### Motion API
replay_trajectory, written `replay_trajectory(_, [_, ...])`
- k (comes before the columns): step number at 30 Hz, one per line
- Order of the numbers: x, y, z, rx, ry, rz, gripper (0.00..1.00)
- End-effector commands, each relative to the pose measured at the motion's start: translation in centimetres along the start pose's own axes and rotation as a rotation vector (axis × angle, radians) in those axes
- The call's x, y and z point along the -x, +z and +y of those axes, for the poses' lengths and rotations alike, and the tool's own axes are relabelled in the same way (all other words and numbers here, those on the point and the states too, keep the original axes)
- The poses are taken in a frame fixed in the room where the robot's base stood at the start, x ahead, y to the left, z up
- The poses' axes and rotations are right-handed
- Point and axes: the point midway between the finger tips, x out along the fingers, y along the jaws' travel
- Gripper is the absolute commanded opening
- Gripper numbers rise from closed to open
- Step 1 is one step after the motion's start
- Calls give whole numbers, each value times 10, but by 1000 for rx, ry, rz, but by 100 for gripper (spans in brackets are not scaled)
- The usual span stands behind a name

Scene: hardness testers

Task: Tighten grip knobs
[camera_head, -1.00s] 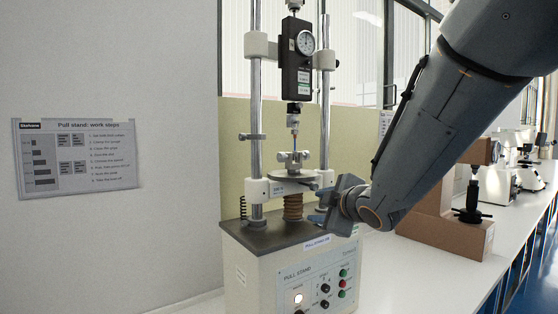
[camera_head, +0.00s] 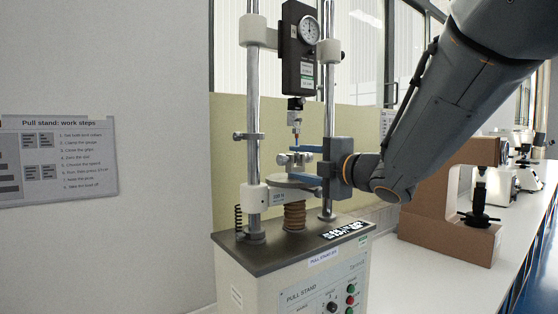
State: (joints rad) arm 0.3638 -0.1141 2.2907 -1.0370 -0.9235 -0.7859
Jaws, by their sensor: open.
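The pull stand (camera_head: 292,262) is a beige machine with a dark top plate, two upright columns and a round gauge (camera_head: 308,30) on a black body. A small metal grip (camera_head: 285,159) sits on the round platform under the gauge. Its knobs are small and partly hidden by my gripper's fingers, so I cannot tell how tight they are. My gripper (camera_head: 296,163) reaches in from the right with two blue fingers, one above the other. It is open, with the fingers at the grip's right side. I cannot tell whether they touch it.
The right column (camera_head: 328,100) stands close to my gripper. A spring (camera_head: 239,218) stands at the left of the top plate. A brown tester (camera_head: 452,215) and white machines stand farther along the white bench. A work-steps poster (camera_head: 62,160) hangs on the left wall.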

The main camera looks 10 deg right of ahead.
Motion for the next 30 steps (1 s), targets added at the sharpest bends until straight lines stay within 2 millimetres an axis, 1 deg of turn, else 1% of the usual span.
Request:
replay_trajectory(5, [-20,0,0,-2,-1,2,43])
replay_trajectory(12, [-56,0,1,-3,-1,1,43])
replay_trajectory(15, [-66,0,0,-2,-2,1,43])
replay_trajectory(20, [-75,0,0,-2,-1,0,43])
replay_trajectory(28, [-76,0,0,-2,-1,0,43])
replay_trajectory(30, [-76,0,0,-2,-1,0,31])
